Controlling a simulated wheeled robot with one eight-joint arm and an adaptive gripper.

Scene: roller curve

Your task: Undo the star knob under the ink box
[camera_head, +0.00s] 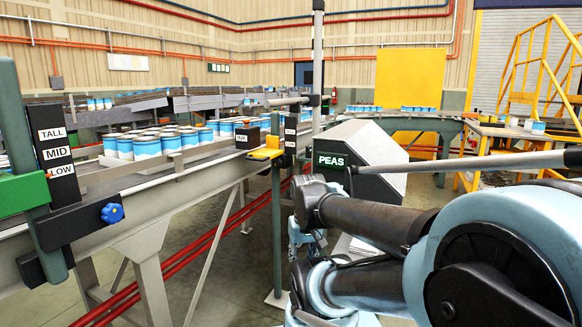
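The ink box (247,137) is a small black box with a white INK label, at the rail of the conveyor in the middle of the view. A yellow piece (266,154) sits just below and to its right, on top of a dark green post (276,215). I cannot make out a star knob under the ink box; it is hidden or too small to tell. A blue star knob (112,213) shows on a black bracket at the left, below the TALL, MID, LOW plate (58,155). My arm crosses the lower right; I cannot see my gripper.
Several blue and white cans (147,148) stand on the conveyor (165,195). A dark box labelled PEAS (348,184) with a pale sloping side stands behind my arm. A long grey rod crosses at right. Red pipes run low under the conveyor. Yellow stairs (540,70) are at back right.

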